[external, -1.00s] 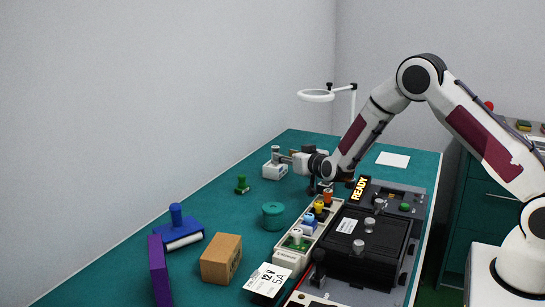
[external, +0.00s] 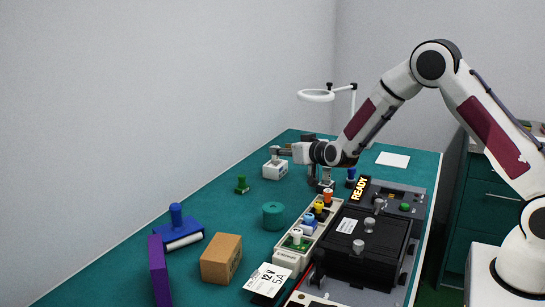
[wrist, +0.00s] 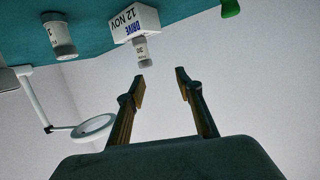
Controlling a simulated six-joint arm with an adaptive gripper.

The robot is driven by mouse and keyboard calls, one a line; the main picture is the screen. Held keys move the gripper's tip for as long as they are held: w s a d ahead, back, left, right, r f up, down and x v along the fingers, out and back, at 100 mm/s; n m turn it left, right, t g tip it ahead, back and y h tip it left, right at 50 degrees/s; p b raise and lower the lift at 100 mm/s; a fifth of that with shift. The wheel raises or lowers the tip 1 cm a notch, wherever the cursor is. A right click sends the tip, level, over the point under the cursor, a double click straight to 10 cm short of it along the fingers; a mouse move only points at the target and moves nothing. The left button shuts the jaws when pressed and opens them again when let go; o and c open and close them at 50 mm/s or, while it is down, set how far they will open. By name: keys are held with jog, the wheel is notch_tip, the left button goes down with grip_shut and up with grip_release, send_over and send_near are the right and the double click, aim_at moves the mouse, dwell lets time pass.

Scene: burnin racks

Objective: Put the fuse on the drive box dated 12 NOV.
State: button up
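The white drive box (external: 274,171) stands on the far left part of the bench; its DRIVE 12 NOV label shows in the wrist view (wrist: 130,27), where the scene appears upside down. A small white fuse with a grey cap (wrist: 141,52) stands upright on the box. My gripper (wrist: 161,76) is open and empty. Its fingertips are just beyond the fuse's capped end, with the fuse nearer the left finger and outside the gap. In the external view my gripper (external: 279,151) is level with the fuse's top and partly hides it.
Another white cylinder with a grey cap (wrist: 59,38) stands near the box. A green knobbed piece (external: 242,185) and teal round piece (external: 273,216) are closer to the camera. A ring lamp (external: 316,95) rises behind. A black unit (external: 365,250) fills the right front.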

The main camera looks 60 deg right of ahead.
jog(key=s+a+r+n+g+y, duration=0.2)
jog(key=s+a+r+n+y, duration=0.3)
jog(key=s+a+r, duration=1.05)
jog(key=s+a+f+g, duration=0.1)
jog(key=s+a+g, duration=0.1)
jog(key=s, duration=0.9)
jog(key=s+a+f+g+y, duration=0.1)
jog(key=s+a, duration=0.1)
jog(key=s, duration=0.9)
jog(key=s+a+f+n+g+y, duration=0.1)
jog(key=s+a+g, duration=0.1)
jog(key=s, duration=1)
jog(key=shift+a+f+g, duration=0.25)
jog(key=shift+f+g, duration=0.05)
